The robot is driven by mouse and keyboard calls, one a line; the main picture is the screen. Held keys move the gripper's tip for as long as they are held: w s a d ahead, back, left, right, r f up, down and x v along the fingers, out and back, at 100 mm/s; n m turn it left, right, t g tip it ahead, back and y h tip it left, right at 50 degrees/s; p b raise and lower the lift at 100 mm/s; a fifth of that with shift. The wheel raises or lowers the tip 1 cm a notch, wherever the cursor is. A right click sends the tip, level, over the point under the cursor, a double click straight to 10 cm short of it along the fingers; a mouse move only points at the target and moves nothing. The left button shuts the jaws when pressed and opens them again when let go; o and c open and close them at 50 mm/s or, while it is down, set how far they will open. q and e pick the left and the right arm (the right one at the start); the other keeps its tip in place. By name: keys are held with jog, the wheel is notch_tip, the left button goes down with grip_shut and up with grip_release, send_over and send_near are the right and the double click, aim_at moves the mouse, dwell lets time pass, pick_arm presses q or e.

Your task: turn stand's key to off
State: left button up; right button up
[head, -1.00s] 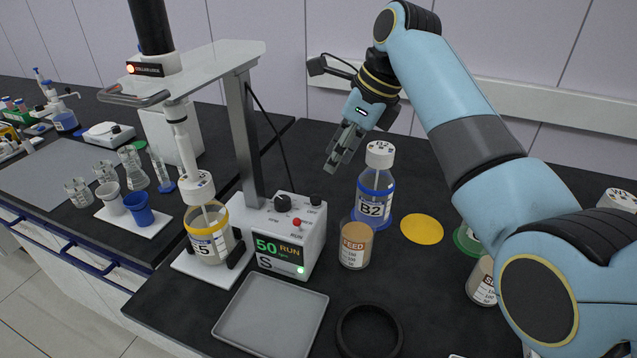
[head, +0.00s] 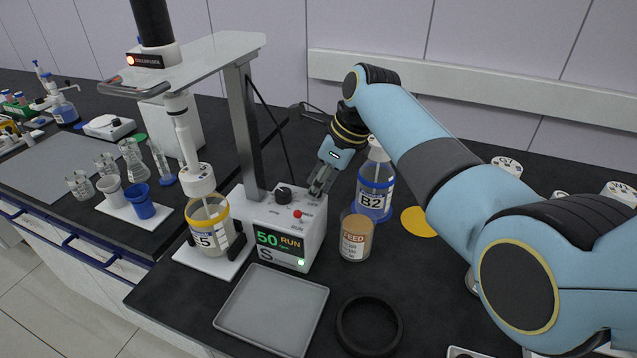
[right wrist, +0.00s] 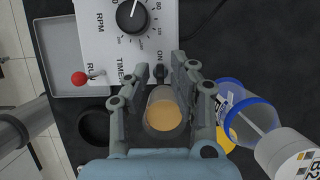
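The stirrer stand's control box (head: 283,229) stands on the black bench, its display reading 50 and RUN with a lit green lamp. In the right wrist view the small black key (right wrist: 160,72) is on the panel beside the ON label. My right gripper (head: 318,187) is over the box's right rear corner. In the right wrist view its fingers (right wrist: 160,74) are apart, on either side of the key; I cannot tell whether they touch it. In the head view the fingers hide the key. My left gripper is not in view.
On the panel are a black knob (head: 284,194) and a red toggle (head: 298,213). The blue-capped bottle B2 (head: 376,196) and the FEED jar (head: 356,238) stand close to the right. A grey tray (head: 270,310) and a black ring (head: 369,325) lie in front.

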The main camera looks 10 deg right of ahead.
grip_shut()
